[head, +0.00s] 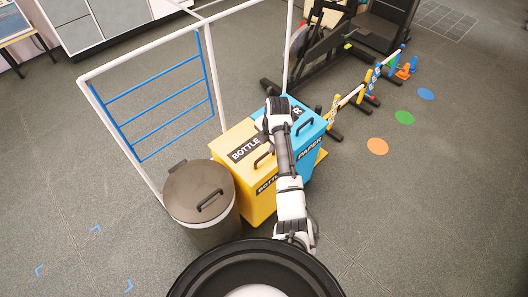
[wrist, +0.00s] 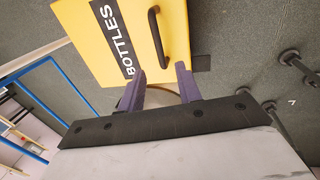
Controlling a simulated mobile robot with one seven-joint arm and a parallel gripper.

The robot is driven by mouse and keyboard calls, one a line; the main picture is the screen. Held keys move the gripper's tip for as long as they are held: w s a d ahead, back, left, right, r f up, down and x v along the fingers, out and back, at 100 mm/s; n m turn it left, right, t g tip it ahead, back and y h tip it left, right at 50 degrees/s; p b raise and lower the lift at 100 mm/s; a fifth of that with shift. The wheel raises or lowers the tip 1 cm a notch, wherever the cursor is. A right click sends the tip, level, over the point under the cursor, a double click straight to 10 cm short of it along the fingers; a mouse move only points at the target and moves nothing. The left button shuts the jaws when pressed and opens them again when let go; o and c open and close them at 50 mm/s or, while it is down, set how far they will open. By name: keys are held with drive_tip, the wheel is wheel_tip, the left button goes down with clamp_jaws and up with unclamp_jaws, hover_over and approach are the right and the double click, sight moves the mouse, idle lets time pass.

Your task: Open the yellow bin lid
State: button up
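The yellow bin (head: 260,205) stands upright on the floor, with a BOTTLES label on its top and front. Its yellow lid (head: 233,140) looks shut, and a black handle (head: 264,156) stands on it. In the wrist view the yellow lid (wrist: 87,12) fills the upper middle, with the black handle (wrist: 160,38) just beyond my fingertips. My gripper (wrist: 159,70) is open, with its two purple fingers apart and nothing seen between them but background. In the head view my arm hides the fingers.
A blue PAPER bin (head: 310,150) adjoins the yellow bin on the right, partly behind my arm. A grey round bin (head: 205,215) with a brown lid stands at left. A white frame with blue bars (head: 160,125) rises behind.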

sight(263, 156)
drive_tip(key=f, duration=0.2)
drive_tip(key=w+f, duration=0.1)
drive_tip(key=f, duration=0.2)
drive_tip(key=a+f, duration=0.1)
drive_tip(key=f, duration=0.2)
drive_tip(key=shift+w+f+p, duration=0.1)
drive_tip(key=shift+w+p, duration=0.05)
drive_tip(key=shift+p, duration=0.2)
clamp_jaws()
